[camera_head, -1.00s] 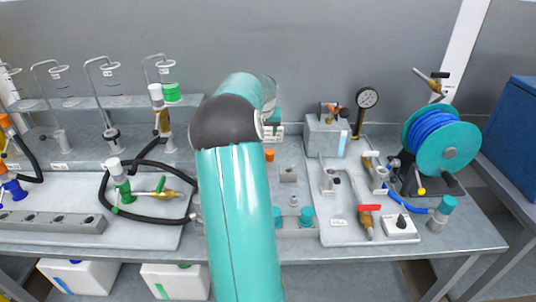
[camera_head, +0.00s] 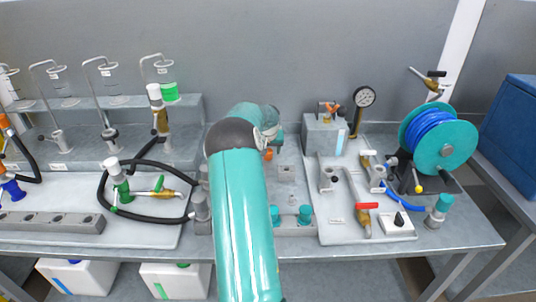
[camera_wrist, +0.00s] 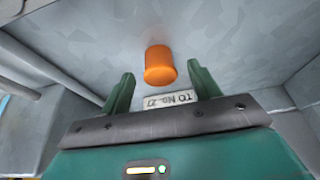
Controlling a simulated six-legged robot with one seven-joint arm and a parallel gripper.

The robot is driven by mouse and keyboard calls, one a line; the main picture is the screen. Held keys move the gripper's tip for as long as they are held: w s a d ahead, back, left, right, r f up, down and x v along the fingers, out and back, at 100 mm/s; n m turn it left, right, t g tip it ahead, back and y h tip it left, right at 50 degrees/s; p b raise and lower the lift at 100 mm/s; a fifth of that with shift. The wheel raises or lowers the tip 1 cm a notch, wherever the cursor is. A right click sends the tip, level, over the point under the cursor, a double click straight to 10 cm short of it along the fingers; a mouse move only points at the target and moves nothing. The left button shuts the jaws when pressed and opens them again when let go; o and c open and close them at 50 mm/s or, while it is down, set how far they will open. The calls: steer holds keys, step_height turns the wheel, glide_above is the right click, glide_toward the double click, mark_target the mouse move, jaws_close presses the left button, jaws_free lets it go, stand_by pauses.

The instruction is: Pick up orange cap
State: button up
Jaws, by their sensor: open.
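The orange cap (camera_wrist: 160,66) stands on the grey metal surface in the wrist view, just beyond and between my fingertips. It also shows in the head view (camera_head: 268,154), small and partly hidden beside my arm. My gripper (camera_wrist: 160,85) is open, with its two green fingers apart and nothing between them but a view of a white label. The fingers do not touch the cap. In the head view my gripper is mostly hidden behind my arm.
A white label (camera_wrist: 172,99) lies near my fingers. Teal caps (camera_head: 305,214) sit in a grey block on the bench (camera_head: 470,225). To the right are a white board with valves (camera_head: 340,230) and a hose reel (camera_head: 440,145). A black hose (camera_head: 140,217) lies at left.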

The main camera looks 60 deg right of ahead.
steer(key=shift+x, duration=0.95)
steer(key=shift+r, duration=0.1)
steer(key=c, duration=1.1)
steer(key=shift+o, duration=0.2)
steer(key=shift+r, duration=0.1)
step_height(320, 180, up, 10)
steer(key=shift+f, duration=0.1)
